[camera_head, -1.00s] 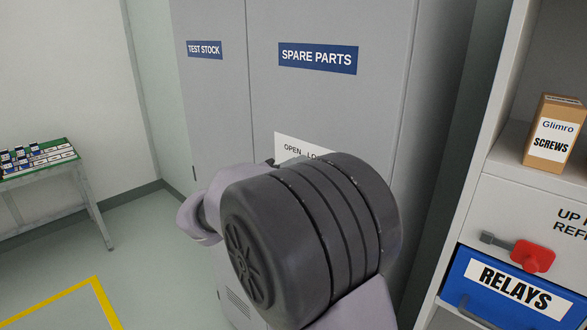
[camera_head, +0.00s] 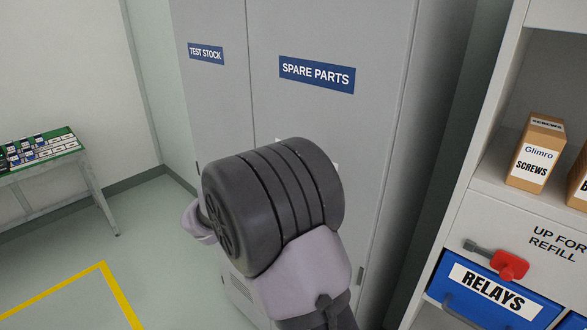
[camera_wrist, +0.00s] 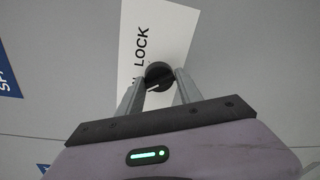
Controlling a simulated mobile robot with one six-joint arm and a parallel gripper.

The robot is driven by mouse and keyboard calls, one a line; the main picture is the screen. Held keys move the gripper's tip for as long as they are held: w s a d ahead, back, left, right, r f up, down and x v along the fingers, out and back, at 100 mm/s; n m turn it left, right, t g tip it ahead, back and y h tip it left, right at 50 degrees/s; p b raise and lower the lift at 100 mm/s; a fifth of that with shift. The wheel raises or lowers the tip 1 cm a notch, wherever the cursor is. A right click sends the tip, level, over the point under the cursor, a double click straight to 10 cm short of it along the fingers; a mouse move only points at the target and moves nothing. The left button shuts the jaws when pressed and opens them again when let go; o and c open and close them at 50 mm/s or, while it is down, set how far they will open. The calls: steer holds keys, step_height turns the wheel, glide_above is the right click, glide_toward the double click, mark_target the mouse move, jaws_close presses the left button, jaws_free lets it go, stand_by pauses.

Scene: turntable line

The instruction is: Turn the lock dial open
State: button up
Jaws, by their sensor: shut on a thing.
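The lock dial (camera_wrist: 158,75) is a small black round knob with a pale pointer line, set on a white label plate (camera_wrist: 142,35) on the cabinet door. The word LOCK shows on the plate in the wrist view; the rest of the lettering is mostly covered. My gripper (camera_wrist: 160,80) is shut on the dial, one finger on each side of it. In the head view, my arm hides the dial and my gripper. The grey cabinet (camera_head: 300,120) has its doors shut, with a blue SPARE PARTS sign (camera_head: 317,75).
A table (camera_head: 60,160) with a green tray stands at the left. Floor between is free, with a yellow line (camera_head: 120,285).

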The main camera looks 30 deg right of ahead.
steer(key=shift+w+r+n+p, duration=0.1)
steer(key=shift+r+n+p, duration=0.15)
steer(key=shift+n+p, duration=0.45)
steer(key=o, duration=1.3)
steer(key=shift+f, duration=0.15)
steer(key=p+v, duration=0.3)
steer(key=v, duration=1.4)
steer(key=shift+a+f, duration=0.1)
steer(key=shift+a, duration=0.2)
steer(key=shift+w, duration=0.1)
